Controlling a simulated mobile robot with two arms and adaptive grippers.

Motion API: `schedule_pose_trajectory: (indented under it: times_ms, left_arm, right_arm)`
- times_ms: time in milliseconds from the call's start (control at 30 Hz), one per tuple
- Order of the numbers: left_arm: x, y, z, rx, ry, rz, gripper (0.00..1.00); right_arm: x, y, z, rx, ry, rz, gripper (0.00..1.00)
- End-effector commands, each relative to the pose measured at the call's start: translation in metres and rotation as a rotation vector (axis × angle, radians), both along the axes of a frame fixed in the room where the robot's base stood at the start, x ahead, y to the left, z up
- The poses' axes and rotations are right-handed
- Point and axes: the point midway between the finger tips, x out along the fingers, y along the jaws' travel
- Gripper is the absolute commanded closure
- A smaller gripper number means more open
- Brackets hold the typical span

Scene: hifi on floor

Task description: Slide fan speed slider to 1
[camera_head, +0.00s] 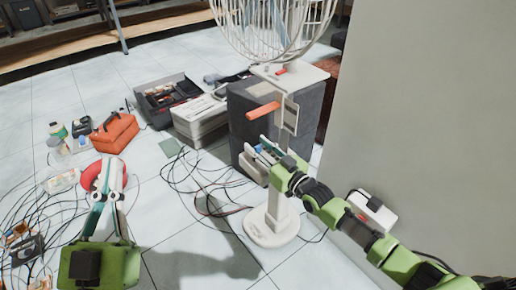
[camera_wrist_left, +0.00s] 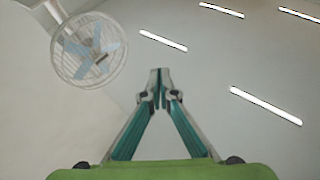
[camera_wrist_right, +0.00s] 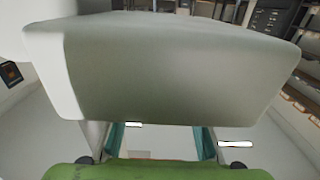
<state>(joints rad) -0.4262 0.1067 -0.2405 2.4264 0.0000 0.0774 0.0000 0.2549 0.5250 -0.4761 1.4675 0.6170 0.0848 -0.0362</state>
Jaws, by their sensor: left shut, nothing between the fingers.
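The white pedestal fan (camera_head: 275,25) stands right of centre, its wire cage at the top and its round base (camera_head: 270,226) on the floor. An orange bar-shaped handle (camera_head: 262,111) sticks out left from its control panel (camera_head: 291,115), and a small red-orange piece (camera_head: 281,71) lies on the plate under the cage. I cannot read any speed marks. My right gripper (camera_head: 266,152) is open beside the post, below the handle; in the right wrist view a large pale block (camera_wrist_right: 175,70) hides its fingertips. My left gripper (camera_head: 115,165) is shut and empty, away from the fan.
A dark speaker-like box (camera_head: 240,110) stands behind the fan. A grey wall (camera_head: 430,110) is close on the right. Loose cables (camera_head: 205,185), an orange toolbox (camera_head: 114,133) and an open dark case (camera_head: 168,95) lie on the tiled floor at left.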

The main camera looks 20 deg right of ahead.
Motion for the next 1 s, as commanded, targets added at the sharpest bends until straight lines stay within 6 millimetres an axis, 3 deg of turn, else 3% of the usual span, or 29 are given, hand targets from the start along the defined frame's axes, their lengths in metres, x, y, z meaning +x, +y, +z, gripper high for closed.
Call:
schedule_pose_trajectory:
  times_ms: [367, 400, 533, 767, 1000]
  left_arm:
    - [-0.004, 0.0, 0.006, -0.009, -0.033, -0.001, 1.0]
    - [-0.003, 0.0, 0.006, -0.009, -0.033, -0.001, 1.0]
    - [-0.003, 0.0, 0.006, -0.009, -0.032, -0.001, 1.0]
    - [-0.003, 0.0, 0.006, -0.007, -0.026, -0.001, 1.0]
    - [0.015, 0.001, -0.034, 0.05, 0.179, 0.011, 1.0]
  right_arm:
    - [0.004, 0.002, 0.0, 0.0, 0.0, 0.0, 0.67]
    - [0.004, 0.002, 0.0, 0.0, 0.0, 0.0, 0.69]
    - [0.004, 0.002, 0.0, 0.0, 0.0, 0.0, 1.0]
    - [0.003, 0.001, 0.0, 0.0, 0.001, 0.0, 1.0]
    - [-0.007, -0.003, 0.002, -0.001, 0.001, 0.0, 1.0]
